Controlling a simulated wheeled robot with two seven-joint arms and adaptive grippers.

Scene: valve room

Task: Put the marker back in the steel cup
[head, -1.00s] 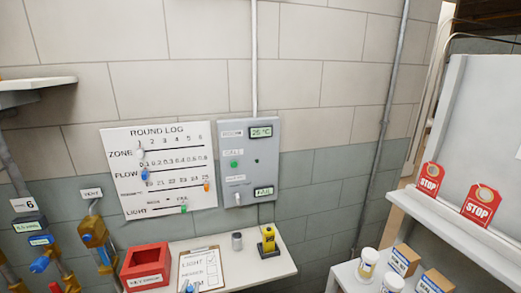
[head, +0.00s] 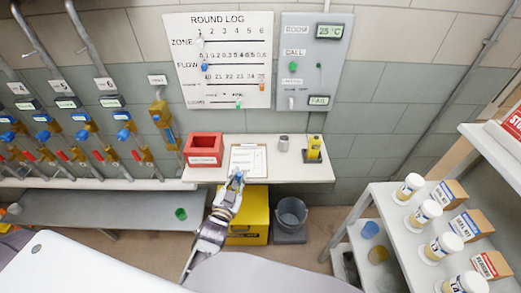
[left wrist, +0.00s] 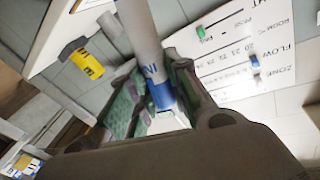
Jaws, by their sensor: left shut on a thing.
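The steel cup (head: 283,142) is a small grey cylinder standing on the white wall shelf (head: 222,175), between the clipboard and a yellow device. My left gripper (head: 238,178) is at the shelf's front edge, in front of the clipboard and left of the cup, apart from it. In the left wrist view my left gripper (left wrist: 155,105) is shut on the marker (left wrist: 143,40), a pale barrel with a blue band and dark lettering. The marker's far end runs out of the top of that view. My right gripper is not in view.
On the shelf are a red box (head: 204,150), a clipboard (head: 247,158) and a yellow device (head: 314,149). A round log board (head: 220,60) hangs above. Below are a yellow cabinet (head: 249,222) and a grey bucket (head: 291,213). A rack with jars (head: 440,246) stands at right.

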